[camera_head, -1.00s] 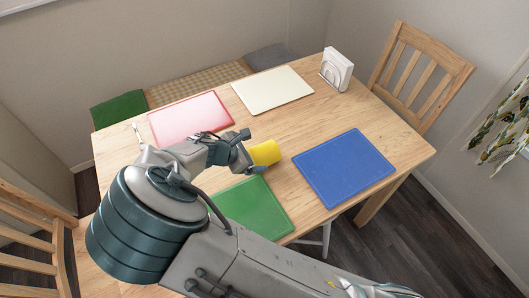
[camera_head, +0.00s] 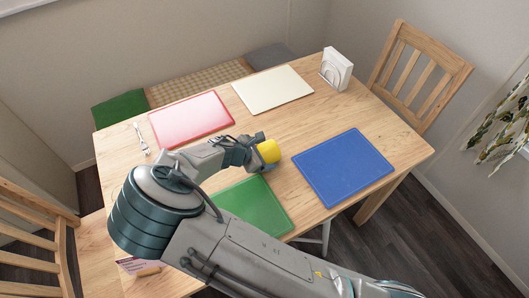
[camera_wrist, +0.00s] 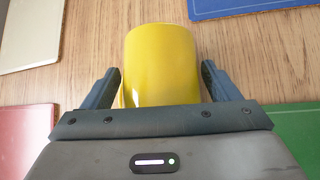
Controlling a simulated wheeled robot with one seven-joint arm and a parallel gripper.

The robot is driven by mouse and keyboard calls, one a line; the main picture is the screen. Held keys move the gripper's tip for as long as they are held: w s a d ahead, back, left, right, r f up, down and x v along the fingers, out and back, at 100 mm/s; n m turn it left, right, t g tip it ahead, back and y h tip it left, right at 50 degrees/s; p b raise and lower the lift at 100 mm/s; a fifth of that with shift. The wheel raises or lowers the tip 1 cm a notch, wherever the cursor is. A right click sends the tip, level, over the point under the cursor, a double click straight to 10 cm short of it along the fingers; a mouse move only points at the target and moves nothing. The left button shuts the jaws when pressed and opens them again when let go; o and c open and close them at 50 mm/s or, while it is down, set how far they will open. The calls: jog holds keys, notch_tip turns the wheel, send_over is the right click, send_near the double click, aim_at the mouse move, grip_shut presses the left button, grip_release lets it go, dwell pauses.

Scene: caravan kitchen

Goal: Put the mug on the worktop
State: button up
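The yellow mug (camera_head: 269,151) is at the middle of the wooden table, between the green and blue mats. It also shows in the wrist view (camera_wrist: 162,65), directly ahead of the palm. My gripper (camera_head: 262,150) is around the mug, with one dark finger on each side. In the wrist view the fingers (camera_wrist: 160,80) are spread, and narrow gaps seem to show beside the mug. The mug's near part is hidden by my gripper in the head view. The worktop is not in view.
On the table (camera_head: 304,121) lie red (camera_head: 190,119), cream (camera_head: 272,90), blue (camera_head: 343,168) and green (camera_head: 257,206) mats. A napkin holder (camera_head: 336,69) stands at the far corner, and cutlery (camera_head: 141,139) lies at the left. Chairs stand left (camera_head: 32,225) and right (camera_head: 421,72).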

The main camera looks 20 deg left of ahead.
jog(key=c, duration=0.8)
jog(key=shift+c, duration=0.6)
jog(key=shift+r, duration=0.1)
